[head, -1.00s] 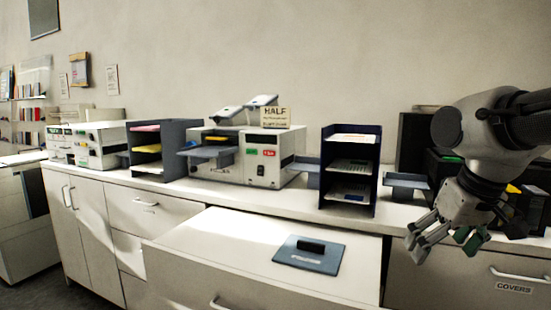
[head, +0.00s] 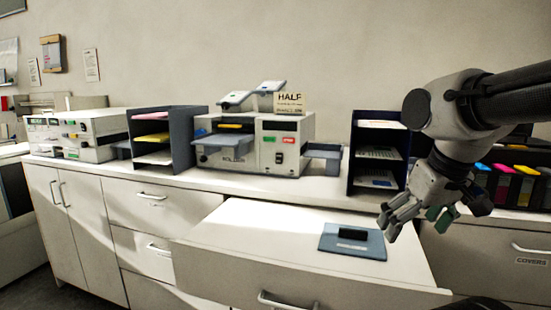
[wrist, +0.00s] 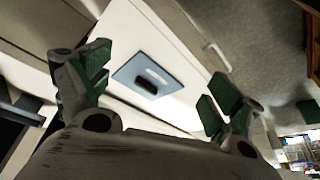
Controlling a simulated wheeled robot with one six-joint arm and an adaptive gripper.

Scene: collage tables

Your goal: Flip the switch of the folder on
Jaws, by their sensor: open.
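The folder (head: 296,128) is the pale box-shaped machine at the centre of the counter in the head view. Lettering shows on its left front, and a grey tray sticks out from that side. Its front panel carries a green label, a red label and a small dark switch (head: 279,157) below them. Which way the switch is set is too small to tell. My gripper (head: 412,220) is open and empty, well to the right of the folder and nearer me. The wrist view shows its two green-padded fingers (wrist: 157,92) spread apart; the folder is not identifiable there.
A pulled-out drawer unit (head: 250,232) juts forward below the folder, with a blue plate with a black handle (head: 352,245) on top. Dark paper racks (head: 182,139) and (head: 354,170) flank the folder. Another machine (head: 75,137) stands left; coloured cartridges (head: 500,186) are right.

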